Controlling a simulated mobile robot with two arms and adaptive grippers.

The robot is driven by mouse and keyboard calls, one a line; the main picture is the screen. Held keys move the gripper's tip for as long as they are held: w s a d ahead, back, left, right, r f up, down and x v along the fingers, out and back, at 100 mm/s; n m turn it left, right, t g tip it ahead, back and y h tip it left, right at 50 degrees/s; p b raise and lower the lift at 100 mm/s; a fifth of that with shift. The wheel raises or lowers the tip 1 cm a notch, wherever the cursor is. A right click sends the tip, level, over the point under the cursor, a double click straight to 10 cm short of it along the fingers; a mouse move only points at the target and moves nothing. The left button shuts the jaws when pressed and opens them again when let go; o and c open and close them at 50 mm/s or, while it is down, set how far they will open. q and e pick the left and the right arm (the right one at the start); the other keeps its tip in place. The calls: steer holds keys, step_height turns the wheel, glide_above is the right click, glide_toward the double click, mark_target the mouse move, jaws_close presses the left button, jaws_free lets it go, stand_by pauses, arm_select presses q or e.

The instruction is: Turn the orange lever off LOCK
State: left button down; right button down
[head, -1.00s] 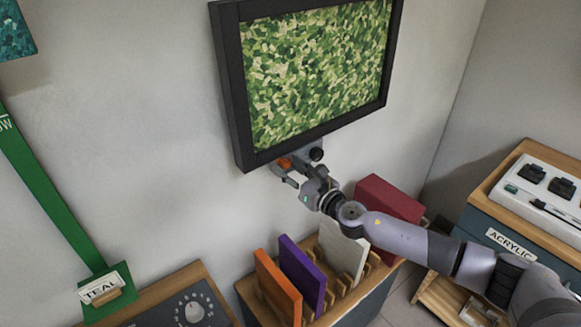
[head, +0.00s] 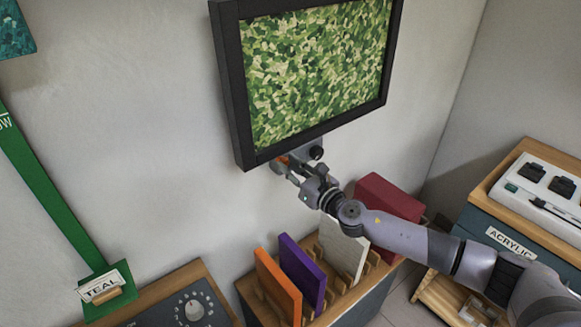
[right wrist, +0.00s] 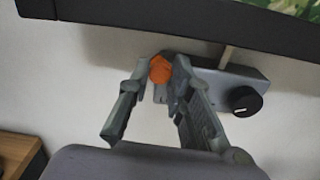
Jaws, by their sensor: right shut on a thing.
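The orange lever (right wrist: 160,69) shows in the right wrist view between the fingertips of my right gripper (right wrist: 163,82). It sits at the left end of a grey lock housing (right wrist: 222,84) with a black knob (right wrist: 241,101), just under the framed picture. In the head view only a sliver of orange (head: 284,158) shows beside my right gripper (head: 288,172), below the picture's lower edge. My right gripper is shut on the lever. The LOCK marking cannot be read in these frames. My left gripper is not in view.
The black-framed green picture (head: 246,160) hangs right above my right gripper. Below stand an orange panel (head: 277,285), a purple panel (head: 302,272) and a pale panel in a wooden rack. A red block (head: 390,198) is behind my right arm.

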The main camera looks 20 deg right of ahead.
steer(key=shift+m, duration=0.3)
steer(key=shift+w+d+r+m+p, duration=0.2)
steer(key=shift+d+m, duration=0.5)
steer(key=shift+m, duration=1.4)
steer(key=shift+w+d+r+m, duration=0.2)
steer(key=shift+d+m, duration=0.45)
steer(key=shift+m, duration=1.45)
steer(key=shift+w+d+r+m+p, duration=0.25)
steer(key=shift+d+m, duration=0.45)
steer(key=shift+m, duration=1.4)
steer(key=shift+f, duration=0.1)
steer(key=c, duration=1.5)
jaws_free()
steer(key=shift+w+d, duration=0.1)
steer(key=shift+o, duration=0.2)
steer(key=v, duration=0.8)
